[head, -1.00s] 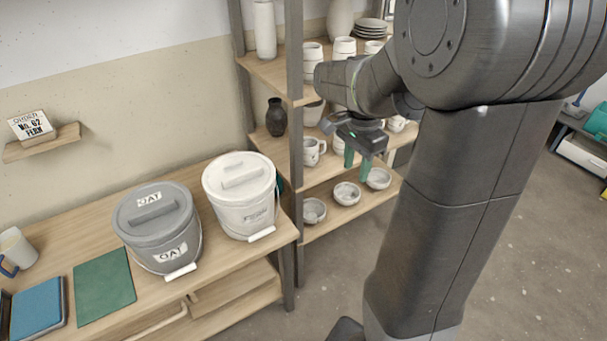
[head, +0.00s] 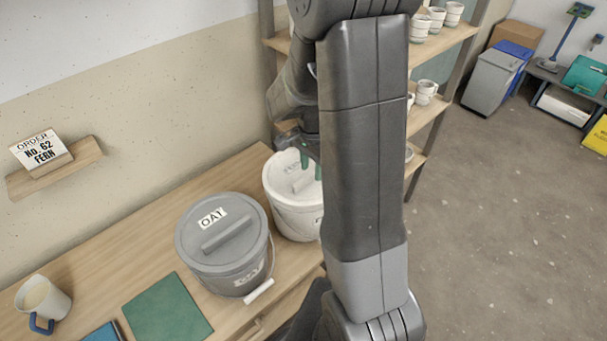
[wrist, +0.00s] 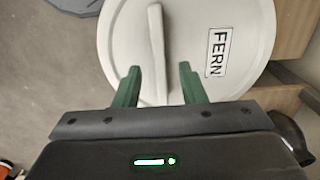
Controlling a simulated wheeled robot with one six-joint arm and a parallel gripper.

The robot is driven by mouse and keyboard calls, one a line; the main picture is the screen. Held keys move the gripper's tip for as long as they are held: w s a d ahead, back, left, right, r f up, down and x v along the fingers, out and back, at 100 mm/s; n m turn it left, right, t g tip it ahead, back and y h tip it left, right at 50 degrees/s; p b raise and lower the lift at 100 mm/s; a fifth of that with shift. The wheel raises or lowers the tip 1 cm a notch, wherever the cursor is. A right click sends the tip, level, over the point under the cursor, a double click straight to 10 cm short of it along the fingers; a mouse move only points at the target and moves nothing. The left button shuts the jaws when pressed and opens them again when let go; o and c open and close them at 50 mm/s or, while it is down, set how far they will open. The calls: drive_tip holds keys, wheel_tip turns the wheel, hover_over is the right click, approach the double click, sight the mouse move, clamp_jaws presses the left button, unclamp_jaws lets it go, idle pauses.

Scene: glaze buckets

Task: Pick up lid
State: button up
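A white bucket (head: 298,221) stands on the wooden table with its white lid (head: 285,172) on top. In the wrist view the white lid (wrist: 195,35) has a raised bar handle (wrist: 157,50) and a label reading FERN (wrist: 218,52). My gripper (wrist: 154,72) is open, its green fingers on either side of the handle, with gaps to it. In the head view my gripper (head: 312,160) is over the white lid, partly hidden by my arm. A grey bucket (head: 232,272) with a grey lid (head: 215,246) labelled OAT stands to the left.
An order card (head: 42,150) on a wall shelf reads No. 62 FERN. A shelf rack (head: 440,112) with cups stands behind my arm.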

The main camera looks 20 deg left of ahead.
drive_tip(key=shift+f, duration=0.85)
drive_tip(key=shift+f, duration=0.25)
clamp_jaws()
